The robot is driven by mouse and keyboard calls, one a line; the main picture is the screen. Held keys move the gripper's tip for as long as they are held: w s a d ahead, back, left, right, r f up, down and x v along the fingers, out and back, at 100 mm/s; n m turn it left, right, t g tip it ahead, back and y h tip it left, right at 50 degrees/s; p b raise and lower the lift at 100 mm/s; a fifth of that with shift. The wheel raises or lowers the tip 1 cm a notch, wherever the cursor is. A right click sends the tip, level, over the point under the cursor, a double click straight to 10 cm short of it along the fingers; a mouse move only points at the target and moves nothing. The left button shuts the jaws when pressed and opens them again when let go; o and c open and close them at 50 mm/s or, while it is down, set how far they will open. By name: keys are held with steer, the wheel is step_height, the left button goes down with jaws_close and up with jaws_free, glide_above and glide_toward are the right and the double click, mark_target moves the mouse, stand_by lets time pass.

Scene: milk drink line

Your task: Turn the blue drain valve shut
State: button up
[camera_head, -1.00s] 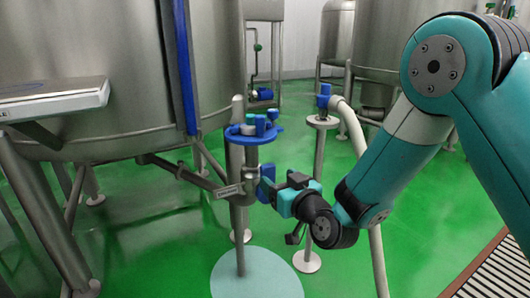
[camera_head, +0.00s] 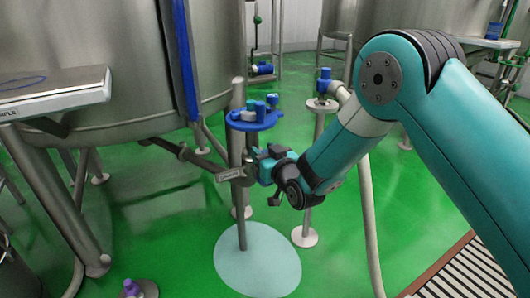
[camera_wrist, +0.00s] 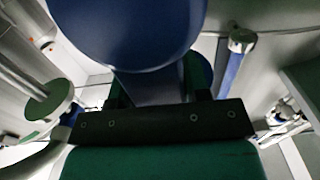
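The blue drain valve sits on the pipe under the large steel tank. Its body (camera_head: 247,173) and small label plate (camera_head: 229,174) show in the head view. Its blue handle is mostly hidden there by my gripper (camera_head: 258,170), which is right at the valve. In the wrist view the blue handle (camera_wrist: 150,40) is very close, with a broad round part filling the upper middle. A narrower blue part runs down between the fingers of my gripper (camera_wrist: 158,92). The fingers stand apart on either side of it; I cannot see clear contact.
A blue round holder (camera_head: 253,121) on a steel post is just above the valve. A second post (camera_head: 317,140) with a blue fitting and a pale hose (camera_head: 367,200) stand to the right. A scale (camera_head: 55,95) is at left. Green floor is open at front.

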jaws_close()
steer(key=shift+d, duration=0.1)
steer(key=m, duration=0.1)
steer(key=w+d+m+b, duration=0.1)
steer(key=m, duration=0.1)
steer(key=d+m, duration=0.1)
steer(key=m, duration=0.1)
steer(key=shift+w+d+f+b, duration=0.25)
steer(key=shift+f+b, duration=0.1)
steer(key=w+d+f+m+p, duration=0.1)
steer(key=f+m, duration=0.5)
steer(key=m, duration=0.7)
steer(key=shift+w+d+p, duration=0.3)
steer(key=shift+w+d, duration=0.15)
steer(key=shift+d, duration=0.8)
steer(key=o, duration=0.5)
jaws_free()
steer(key=shift+a, duration=0.1)
